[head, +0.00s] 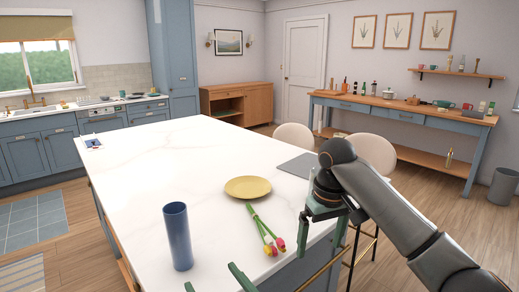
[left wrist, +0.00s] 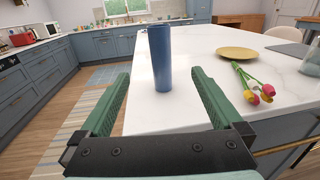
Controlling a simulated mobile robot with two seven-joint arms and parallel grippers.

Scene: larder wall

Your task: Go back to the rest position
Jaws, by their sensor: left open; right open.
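A tall blue cylindrical vase (head: 177,236) stands upright near the front edge of the white island top (head: 150,165). It also shows in the left wrist view (left wrist: 160,58), beyond the fingers. Several tulips (head: 266,232) with pink and yellow heads lie beside a yellow plate (head: 248,187), right of the vase. My left gripper (head: 214,279) is at the bottom edge of the head view, mostly out of frame. In the left wrist view (left wrist: 160,75) its green fingers are wide apart and empty. My right gripper (head: 324,226) is open and empty, pointing down by the island's right edge.
A grey mat (head: 299,165) lies on the island beyond my right gripper, partly hidden by my arm. Pale chairs (head: 294,137) stand along the island's right side. A blue sideboard (head: 400,115) is against the back wall. The island's left and far parts are mostly clear.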

